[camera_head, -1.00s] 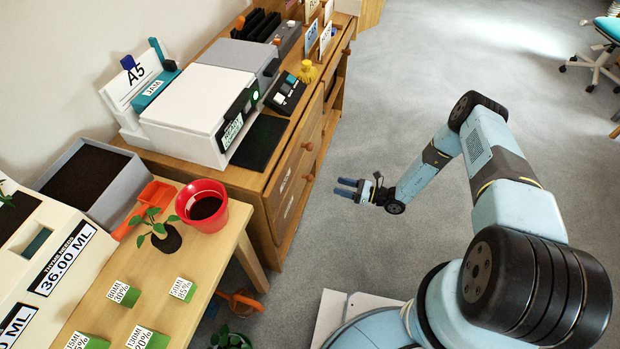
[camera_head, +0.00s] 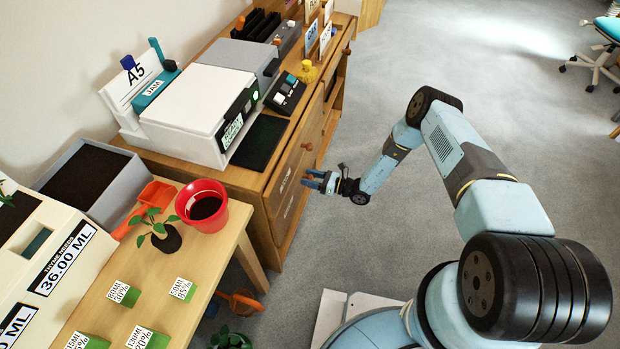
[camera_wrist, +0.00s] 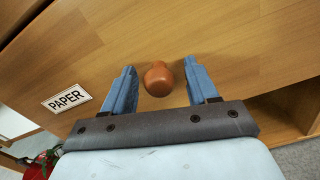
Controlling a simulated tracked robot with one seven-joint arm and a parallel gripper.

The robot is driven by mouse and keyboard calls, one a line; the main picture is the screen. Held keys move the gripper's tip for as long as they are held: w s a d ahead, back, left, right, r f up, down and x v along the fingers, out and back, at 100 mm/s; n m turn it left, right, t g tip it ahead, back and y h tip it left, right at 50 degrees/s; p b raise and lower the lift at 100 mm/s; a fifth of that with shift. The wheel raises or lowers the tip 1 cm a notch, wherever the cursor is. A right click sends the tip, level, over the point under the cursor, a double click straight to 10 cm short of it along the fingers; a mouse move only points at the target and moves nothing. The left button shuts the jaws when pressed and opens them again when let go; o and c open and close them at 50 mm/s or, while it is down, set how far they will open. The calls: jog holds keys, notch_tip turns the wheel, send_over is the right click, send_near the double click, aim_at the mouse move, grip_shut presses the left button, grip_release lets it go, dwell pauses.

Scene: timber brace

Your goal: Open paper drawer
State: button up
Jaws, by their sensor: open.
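The paper drawer's wooden front (camera_wrist: 220,40) fills much of the wrist view, with a white label reading PAPER (camera_wrist: 67,98) to the left. Its round orange-brown knob (camera_wrist: 158,79) lies between the two blue fingers of my gripper (camera_wrist: 161,82), with a gap on each side. My gripper is open and shows no grip on the knob. In the head view my gripper (camera_head: 314,180) is close to the front of the wooden cabinet (camera_head: 270,205). The drawer looks shut.
A printer (camera_head: 195,110) and a black mat (camera_head: 259,141) are on the cabinet top. A table with a red pot (camera_head: 214,190) and green cubes (camera_head: 186,291) stands at the left. The grey floor (camera_head: 430,70) right of the cabinet is clear.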

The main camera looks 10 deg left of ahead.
jog(key=shift+a, duration=0.1)
jog(key=shift+c, duration=0.3)
grip_shut()
dwell(0.4)
